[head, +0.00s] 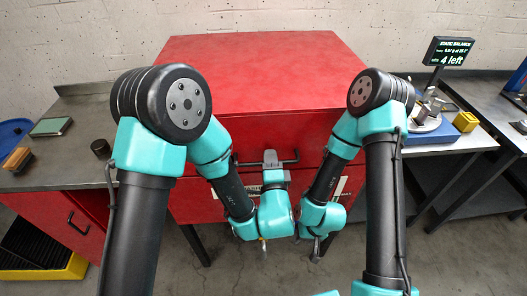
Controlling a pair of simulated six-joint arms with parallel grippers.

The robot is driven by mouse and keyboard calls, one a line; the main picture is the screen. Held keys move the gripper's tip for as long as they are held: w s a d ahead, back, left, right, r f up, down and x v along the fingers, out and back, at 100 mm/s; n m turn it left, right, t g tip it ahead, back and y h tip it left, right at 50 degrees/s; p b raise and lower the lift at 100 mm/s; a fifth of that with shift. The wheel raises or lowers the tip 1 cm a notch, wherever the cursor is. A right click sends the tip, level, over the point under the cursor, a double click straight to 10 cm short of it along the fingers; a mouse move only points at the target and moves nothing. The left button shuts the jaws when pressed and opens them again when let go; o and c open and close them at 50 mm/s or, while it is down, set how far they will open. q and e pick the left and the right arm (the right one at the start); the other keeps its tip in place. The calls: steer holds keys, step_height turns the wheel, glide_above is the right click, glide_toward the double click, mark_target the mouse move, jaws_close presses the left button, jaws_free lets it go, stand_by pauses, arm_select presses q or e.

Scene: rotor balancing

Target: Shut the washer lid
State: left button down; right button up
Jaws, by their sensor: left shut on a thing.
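The red washer (184,209) stands in the middle, with a wide red lid (265,75) on top. The lid lies about level, and my arms cover much of its front edge, so I cannot tell whether a gap is left. A dark bar handle (290,161) runs across the lid's front face. My left gripper (271,157) is shut on this handle near its middle. My right arm is folded in front of the washer's right side. Its wrist shows, but its gripper jaws are hidden.
At right, a bench holds a balance with a screen (448,51) reading "4 left" and a yellow block (465,121). The left bench (75,147) carries a green pad (51,126), a brush (17,159) and a dark cup (101,148). A yellow bin (45,271) sits low at left.

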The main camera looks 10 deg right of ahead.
arm_select(q)
steer(key=shift+w+d+f, duration=0.1)
steer(key=shift+f, duration=0.3)
steer(key=c, duration=1.4)
jaws_free()
